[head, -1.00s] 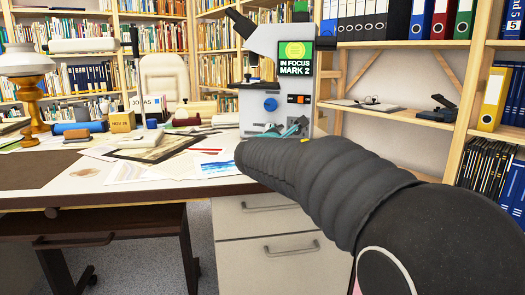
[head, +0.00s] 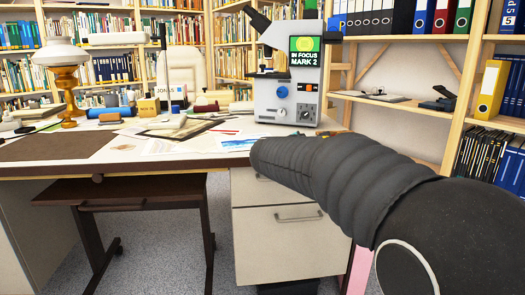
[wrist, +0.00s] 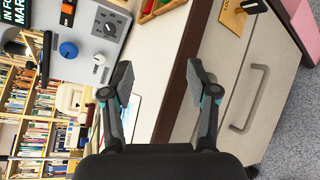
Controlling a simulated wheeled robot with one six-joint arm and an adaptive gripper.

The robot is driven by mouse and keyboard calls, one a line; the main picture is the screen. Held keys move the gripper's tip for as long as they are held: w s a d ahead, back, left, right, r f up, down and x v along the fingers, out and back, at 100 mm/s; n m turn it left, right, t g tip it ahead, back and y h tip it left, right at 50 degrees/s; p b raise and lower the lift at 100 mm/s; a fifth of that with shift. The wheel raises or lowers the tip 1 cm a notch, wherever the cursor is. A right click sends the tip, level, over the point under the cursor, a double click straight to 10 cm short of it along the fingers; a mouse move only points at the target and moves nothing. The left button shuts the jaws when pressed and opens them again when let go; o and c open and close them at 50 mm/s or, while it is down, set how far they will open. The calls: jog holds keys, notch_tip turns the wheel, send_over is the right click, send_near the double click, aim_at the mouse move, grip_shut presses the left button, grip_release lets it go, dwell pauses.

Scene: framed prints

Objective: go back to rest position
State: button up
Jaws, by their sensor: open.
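My gripper (wrist: 157,85) is open and empty in the wrist view, its two fingers spread apart. Between and beyond the fingers lie the dark edge of the desk and the white drawer fronts. In the head view my dark ribbed arm reaches in from the lower right to the front of the desk (head: 110,172), and the gripper itself is hidden behind it. The grey microscope (head: 287,98) stands on the desk beyond the arm, its screen reading "IN FOCUS MARK 2". It also shows at the upper left of the wrist view (wrist: 85,35).
Papers, small boxes and a lamp (head: 63,75) cover the desk's left and back. White drawers (head: 285,225) stand below its right side, with a brass plate and knob (wrist: 240,12) near one. Shelves with binders (head: 490,90) rise at right. Grey floor shows below the desk.

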jog(key=s+d+f+m+g+y+p, duration=0.1)
jog(key=s+d+f+m+g, duration=0.1)
jog(key=s+f+m+g, duration=0.5)
jog(key=s+d+f+m+y+p, duration=0.1)
jog(key=s+d+f+m, duration=0.3)
jog(key=s, duration=0.7)
jog(key=s+a+r+m+y+p, duration=0.1)
jog(key=s+m+y+p, duration=0.1)
jog(key=s, duration=0.9)
jog(key=s+r+m+y+p, duration=0.1)
jog(key=s+m+y+p, duration=0.2)
jog(key=s, duration=0.9)
jog(key=shift+a+r+m+g+p, duration=0.35)
jog(key=shift+m+p, duration=0.5)
jog(key=shift+m, duration=0.55)
jog(key=shift+w+f, duration=0.1)
